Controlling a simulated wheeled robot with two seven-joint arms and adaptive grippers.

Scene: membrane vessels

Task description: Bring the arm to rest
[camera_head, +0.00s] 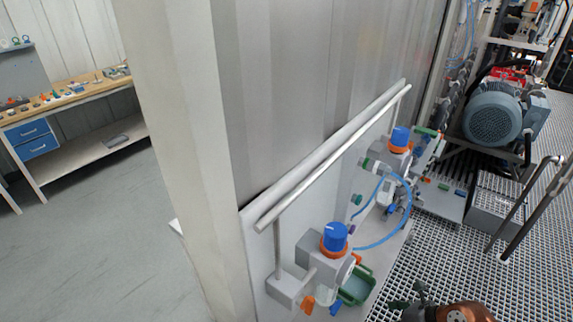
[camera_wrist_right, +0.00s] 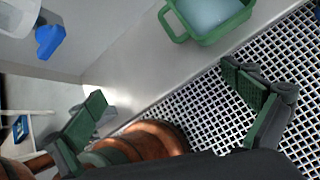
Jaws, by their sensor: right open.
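My right gripper (camera_head: 412,297) shows at the bottom of the head view, with part of my copper-coloured arm behind it. In the right wrist view the two green-padded fingers (camera_wrist_right: 168,110) stand wide apart. Nothing is between them; a pale surface and floor grating show in the gap. The gripper is apart from the green-handled tray (camera_wrist_right: 212,22), which lies ahead of the fingers. That green tray (camera_head: 357,287) is left of the gripper in the head view, under the near blue-capped vessel (camera_head: 334,238). My left gripper is in neither view.
A pale wall column (camera_head: 185,150) and a grey rail (camera_head: 335,155) stand left of the vessels. A second blue-capped vessel (camera_head: 400,138) is farther back. Blue hoses loop between them. A blue motor (camera_head: 492,118) stands at the right. Open grating (camera_head: 440,255) lies around the gripper.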

